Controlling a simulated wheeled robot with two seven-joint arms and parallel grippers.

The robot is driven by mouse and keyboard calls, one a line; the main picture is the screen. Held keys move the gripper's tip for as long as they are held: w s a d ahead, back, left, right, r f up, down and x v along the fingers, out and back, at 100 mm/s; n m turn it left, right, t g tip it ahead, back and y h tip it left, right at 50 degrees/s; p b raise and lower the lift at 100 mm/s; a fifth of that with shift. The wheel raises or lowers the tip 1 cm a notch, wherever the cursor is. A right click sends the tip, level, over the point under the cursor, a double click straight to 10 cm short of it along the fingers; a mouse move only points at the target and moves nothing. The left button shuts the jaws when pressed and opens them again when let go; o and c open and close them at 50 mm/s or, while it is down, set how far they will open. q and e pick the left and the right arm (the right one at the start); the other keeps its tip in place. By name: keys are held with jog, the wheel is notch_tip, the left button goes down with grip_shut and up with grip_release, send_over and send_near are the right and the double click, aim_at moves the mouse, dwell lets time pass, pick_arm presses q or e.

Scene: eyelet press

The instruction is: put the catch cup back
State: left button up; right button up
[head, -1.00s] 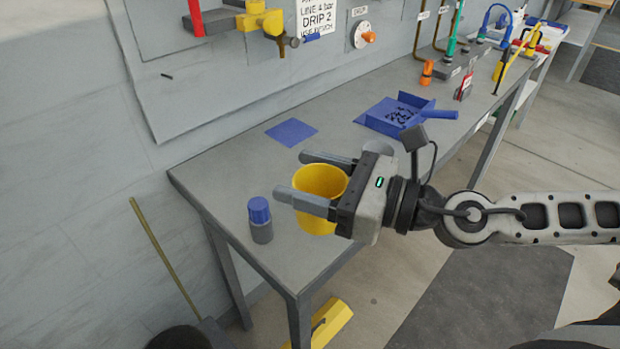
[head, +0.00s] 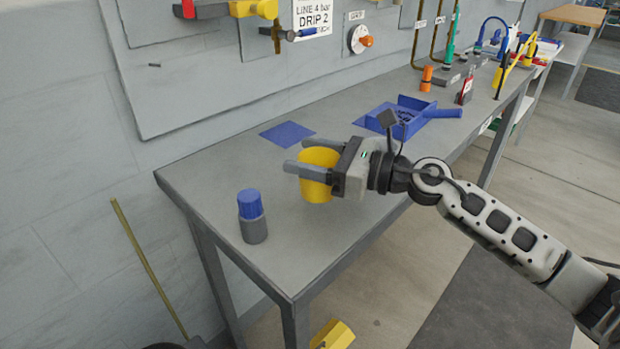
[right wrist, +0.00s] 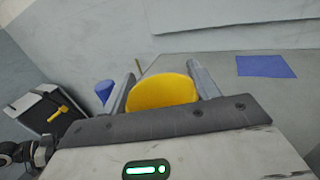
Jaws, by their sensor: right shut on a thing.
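The yellow catch cup (head: 316,178) is between the two fingers of my right gripper (head: 298,168), which is shut on it. The cup is upright, over the near part of the bench; I cannot tell whether its base touches the top. In the right wrist view the cup (right wrist: 163,92) sits between the fingers (right wrist: 163,88). A flat blue square (head: 287,134) lies bare on the bench behind the cup, and it also shows in the right wrist view (right wrist: 264,66). My left gripper is not in view.
A blue-capped grey bottle (head: 252,216) stands at the bench's left end. A blue dustpan (head: 410,116) with dark bits lies to the right. The grey bench (head: 215,175) is clear around the blue square. A panel with fittings (head: 200,70) hangs behind.

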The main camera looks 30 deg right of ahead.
jog(key=shift+w+d+f, duration=0.1)
jog(key=shift+w+f, duration=0.05)
jog(key=shift+f, duration=1.6)
jog(key=shift+f, duration=0.1)
jog(key=shift+f+b, duration=0.15)
jog(key=shift+b, duration=0.25)
jog(key=o, duration=0.8)
jog(key=shift+o, duration=0.2)
